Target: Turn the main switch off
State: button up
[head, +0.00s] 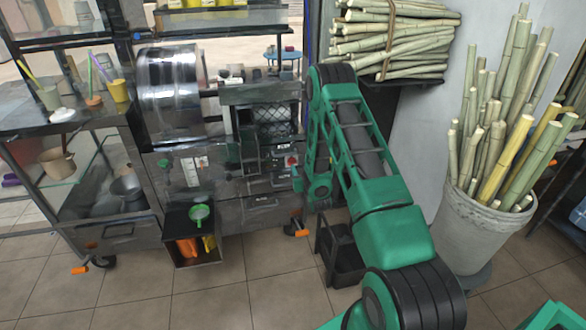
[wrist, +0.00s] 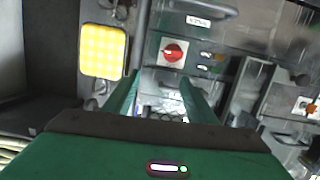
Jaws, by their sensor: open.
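The main switch appears to be the red rotary knob (wrist: 173,53) on a white square plate in the wrist view. A small white label (wrist: 198,21) sits beyond it, its lettering upside down and hard to read. My gripper (wrist: 160,92) is open, with its two green fingers pointing toward the panel and nothing held between them. The knob shows just beyond the fingertips, near the middle of the gap and apart from both fingers. In the head view a small red knob (head: 292,160) shows on the press front, close beside my arm; the fingers there cannot be made out clearly.
A yellow lit square (wrist: 104,51) is left of the fingers in the wrist view. Cane bundles (head: 395,40) and a bucket of canes (head: 462,228) stand right. Tiled floor (head: 130,295) is clear at front left.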

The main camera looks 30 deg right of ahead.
notch_tip(320, 180, down, 5)
jog(key=s+a+t, duration=0.2)
jog(key=x, duration=1)
jog(key=shift+w+a+r, duration=0.2)
jog(key=shift+w, duration=0.25)
jog(key=c, duration=1.1)
